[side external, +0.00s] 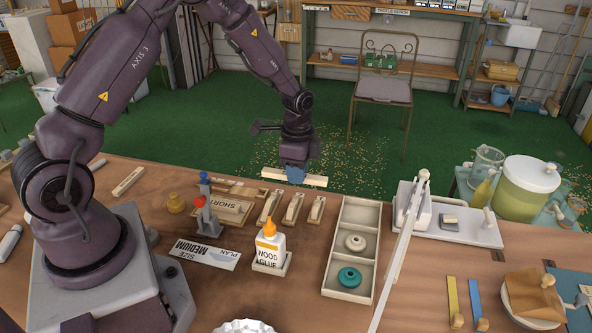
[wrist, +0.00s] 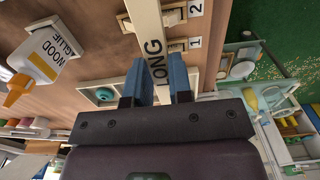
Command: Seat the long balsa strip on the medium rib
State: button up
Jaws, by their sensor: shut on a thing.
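My gripper (side external: 295,172) has its blue fingers shut on a long pale balsa strip (side external: 316,181) and holds it above the far edge of the bench. In the wrist view the strip (wrist: 147,18) lies between the fingers (wrist: 156,85), and the word LONG shows on it. Three small pale pieces in holders (side external: 293,208) stand on the bench just below the strip. In the wrist view, labels 1 (wrist: 195,43) and 2 (wrist: 196,8) show beside the strip. I cannot tell which piece is the medium rib. A card reading PLAN SIZE MEDIUM (side external: 205,253) lies on the bench.
A glue bottle (side external: 268,250), a stand with red and blue knobs (side external: 206,212) and a board marked SHORT (side external: 232,211) are left of centre. A compartment tray (side external: 335,262) with two rings and a white upright device (side external: 404,235) stand to the right.

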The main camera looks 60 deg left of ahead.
jog(key=shift+f, duration=2.55)
jog(key=shift+f, duration=0.6)
jog(key=o, duration=1.5)
jog(key=shift+r, duration=3.5)
jog(key=shift+r, duration=0.1)
